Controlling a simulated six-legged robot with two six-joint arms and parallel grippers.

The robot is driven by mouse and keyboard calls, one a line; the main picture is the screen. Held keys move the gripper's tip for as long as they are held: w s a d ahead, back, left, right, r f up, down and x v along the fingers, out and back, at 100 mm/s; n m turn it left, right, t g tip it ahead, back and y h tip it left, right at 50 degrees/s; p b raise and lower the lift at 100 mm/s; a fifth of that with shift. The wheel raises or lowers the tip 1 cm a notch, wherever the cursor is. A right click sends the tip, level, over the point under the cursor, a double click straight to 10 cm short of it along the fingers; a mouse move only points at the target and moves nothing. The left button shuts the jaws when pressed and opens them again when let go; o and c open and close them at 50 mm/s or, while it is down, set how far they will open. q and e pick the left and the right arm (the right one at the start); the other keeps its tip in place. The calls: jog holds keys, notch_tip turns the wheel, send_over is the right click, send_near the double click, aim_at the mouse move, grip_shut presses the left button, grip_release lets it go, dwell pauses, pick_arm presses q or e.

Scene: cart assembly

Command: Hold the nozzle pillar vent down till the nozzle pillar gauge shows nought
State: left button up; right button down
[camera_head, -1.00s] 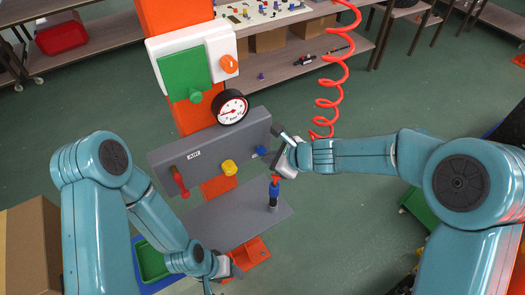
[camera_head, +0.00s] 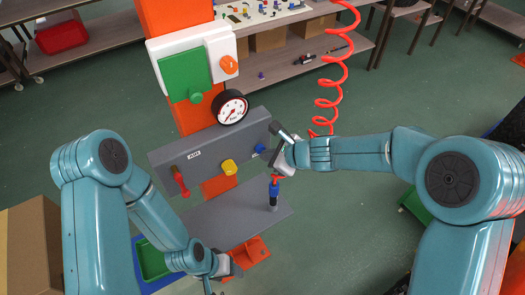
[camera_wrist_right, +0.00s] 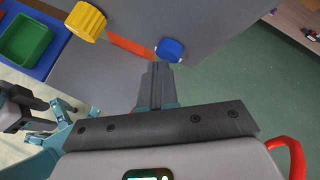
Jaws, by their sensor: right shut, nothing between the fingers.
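The nozzle pillar is an orange post (camera_head: 160,20) with a grey panel (camera_head: 215,145) marked AIR. Its round gauge (camera_head: 231,108) has a white face and a red needle pointing to the lower left; the numbers are too small to read. On the panel, a blue button (camera_head: 259,148), likely the vent, sits right of a yellow knob (camera_head: 229,167) and a red lever (camera_head: 180,181). My right gripper (camera_wrist_right: 157,68) is shut and empty, its tips at the blue button (camera_wrist_right: 170,49); I cannot tell whether they press it. My left gripper (camera_head: 228,268) is low in the head view, its jaws unclear.
A blue nozzle with a red top (camera_head: 274,190) stands on the grey base (camera_head: 230,215), just below my right gripper. A coiled red hose (camera_head: 328,80) hangs behind. An orange bracket (camera_head: 250,252) is beside my left gripper. A green bin (camera_head: 150,260) stands left of it.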

jog(key=shift+s+d+b, duration=0.5)
jog(key=shift+s+b, duration=0.2)
jog(key=shift+s, duration=0.05)
jog(key=s+d+b, duration=0.1)
jog(key=s, duration=0.1)
jog(key=s+d+b, duration=0.1)
jog(key=s+d, duration=0.1)
jog(key=shift+b, duration=0.35)
dwell(0.8)
